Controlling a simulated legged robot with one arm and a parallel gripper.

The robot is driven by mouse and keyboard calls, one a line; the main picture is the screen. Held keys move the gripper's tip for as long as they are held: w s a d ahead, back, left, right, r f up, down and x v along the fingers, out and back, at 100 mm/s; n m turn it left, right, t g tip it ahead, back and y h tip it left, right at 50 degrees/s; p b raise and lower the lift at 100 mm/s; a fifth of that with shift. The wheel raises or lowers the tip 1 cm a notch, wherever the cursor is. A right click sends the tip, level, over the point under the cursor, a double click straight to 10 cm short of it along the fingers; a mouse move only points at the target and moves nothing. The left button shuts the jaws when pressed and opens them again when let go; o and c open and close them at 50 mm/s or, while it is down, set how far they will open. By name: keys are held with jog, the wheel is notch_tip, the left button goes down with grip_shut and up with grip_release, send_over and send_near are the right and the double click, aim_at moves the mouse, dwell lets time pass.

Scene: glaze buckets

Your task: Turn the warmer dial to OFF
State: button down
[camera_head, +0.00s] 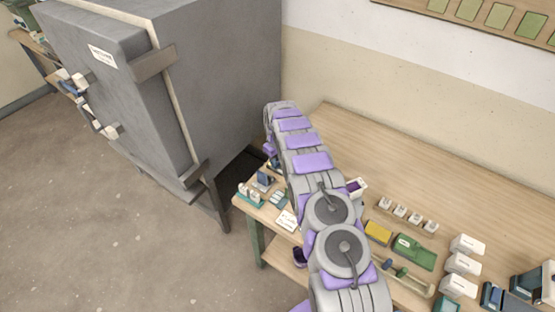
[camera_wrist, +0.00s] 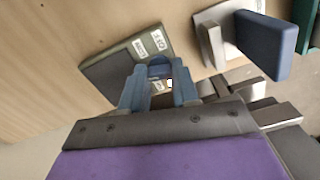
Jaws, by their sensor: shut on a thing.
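In the wrist view, the warmer dial (camera_wrist: 160,68) is a small blue knob at the edge of a dark grey-green panel (camera_wrist: 105,72). A white label with dark lettering (camera_wrist: 157,39) sits on the panel beyond it, too small and turned to read surely. My gripper (camera_wrist: 160,88) has its two blue-grey fingers on either side of the knob, shut on it. The fingers hide part of the dial, so I cannot tell its setting. In the head view my arm reaches over the wooden table; my gripper and the dial are not clearly visible there.
In the wrist view, a blue block on a pale bracket (camera_wrist: 265,45) stands close to the right. In the head view, a big grey kiln-like cabinet (camera_head: 220,80) stands left of the table (camera_head: 340,125).

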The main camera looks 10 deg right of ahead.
jog(key=m, duration=0.2)
jog(key=m+p, duration=0.1)
jog(key=m, duration=0.1)
jog(key=shift+w+a+r+m, duration=0.15)
jog(key=shift+a+m, duration=0.05)
jog(key=shift+m, duration=0.1)
jog(key=m, duration=0.5)
jog(key=shift+p, duration=0.4)
jog(key=m, duration=0.5)
jog(key=shift+d+m+p, duration=0.1)
jog(key=shift+m+p, duration=0.25)
jog(key=shift+m, duration=0.05)
jog(key=m, duration=0.4)
jog(key=shift+w, duration=0.1)
jog(key=c, duration=1.2)
grip_release()
jog(key=shift+c, duration=0.2)
jog(key=o, duration=0.4)
